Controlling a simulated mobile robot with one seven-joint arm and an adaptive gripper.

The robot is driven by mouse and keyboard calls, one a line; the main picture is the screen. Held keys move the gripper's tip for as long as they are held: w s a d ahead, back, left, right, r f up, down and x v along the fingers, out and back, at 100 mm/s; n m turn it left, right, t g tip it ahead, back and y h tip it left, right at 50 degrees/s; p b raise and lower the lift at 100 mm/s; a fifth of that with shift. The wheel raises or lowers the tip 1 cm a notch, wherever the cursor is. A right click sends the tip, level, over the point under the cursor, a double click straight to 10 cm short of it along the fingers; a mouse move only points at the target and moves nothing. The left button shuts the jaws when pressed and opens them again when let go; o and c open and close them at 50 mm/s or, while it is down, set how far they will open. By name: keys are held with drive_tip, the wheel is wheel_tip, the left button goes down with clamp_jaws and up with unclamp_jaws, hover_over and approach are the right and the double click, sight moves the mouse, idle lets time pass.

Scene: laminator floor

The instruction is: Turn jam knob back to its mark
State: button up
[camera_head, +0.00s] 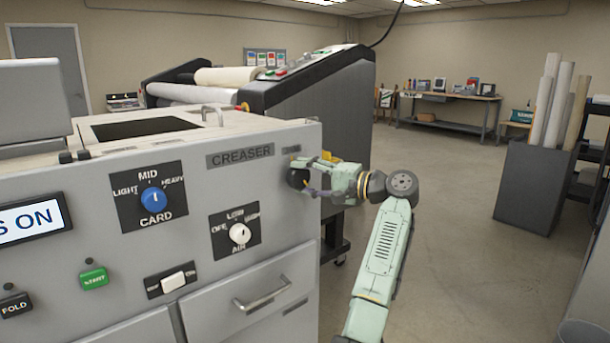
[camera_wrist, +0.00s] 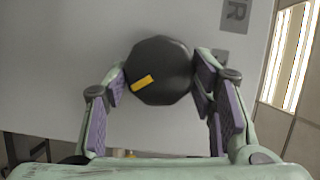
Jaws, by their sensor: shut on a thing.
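The jam knob (camera_wrist: 160,73) is a dark, many-sided knob with a yellow bar on its face, on the grey front panel. In the wrist view it sits between the two purple-padded fingers of my gripper (camera_wrist: 160,82), which is shut on it. The yellow bar lies tilted, its right end higher. In the head view my gripper (camera_head: 300,178) is at the right end of the creaser's front (camera_head: 270,215), below and right of the CREASER label (camera_head: 240,156). The knob (camera_head: 297,176) shows there as a dark shape, partly covered by my gripper. I cannot see its mark.
A blue CARD knob (camera_head: 152,199) and a white AIR knob (camera_head: 240,233) sit left of my gripper. A drawer handle (camera_head: 263,293) juts out below. The laminator (camera_head: 310,97) stands behind. Open floor (camera_head: 440,230) lies to the right, with a grey bin of rolls (camera_head: 535,190) beyond.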

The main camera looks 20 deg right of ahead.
drive_tip(key=n+h, duration=0.1)
drive_tip(key=n, duration=0.2)
drive_tip(key=shift+r+g+p, duration=0.2)
drive_tip(key=shift+g+p, duration=0.2)
drive_tip(key=n+h, duration=0.1)
drive_tip(key=n, duration=0.2)
drive_tip(key=shift+a+h, duration=0.1)
drive_tip(key=shift+h, duration=0.3)
drive_tip(key=n+h, duration=0.1)
drive_tip(key=n, duration=0.1)
drive_tip(key=shift+s+a+r+n+h, duration=0.1)
drive_tip(key=shift+n+h, duration=0.2)
drive_tip(key=shift+h, duration=0.1)
drive_tip(key=shift+a+n+h+b, duration=0.15)
drive_tip(key=shift+n+h+b, duration=0.65)
drive_tip(key=shift+n, duration=0.4)
drive_tip(key=shift+s+a+n+t+h+b, duration=0.1)
drive_tip(key=shift+n+t+h+b, duration=0.3)
drive_tip(key=shift+n+h+b, duration=0.55)
drive_tip(key=n+h+b, duration=0.1)
drive_tip(key=n, duration=0.2)
drive_tip(key=shift+a+t, duration=0.15)
drive_tip(key=shift+t, duration=0.25)
drive_tip(key=n+t+h+b, duration=0.1)
drive_tip(key=n+h+b, duration=0.1)
drive_tip(key=n, duration=0.1)
drive_tip(key=shift+a, duration=0.1)
drive_tip(key=shift+s+n+t+h+b, duration=0.1)
drive_tip(key=shift+n+t+h+b, duration=0.35)
drive_tip(key=shift+n+b, duration=0.4)
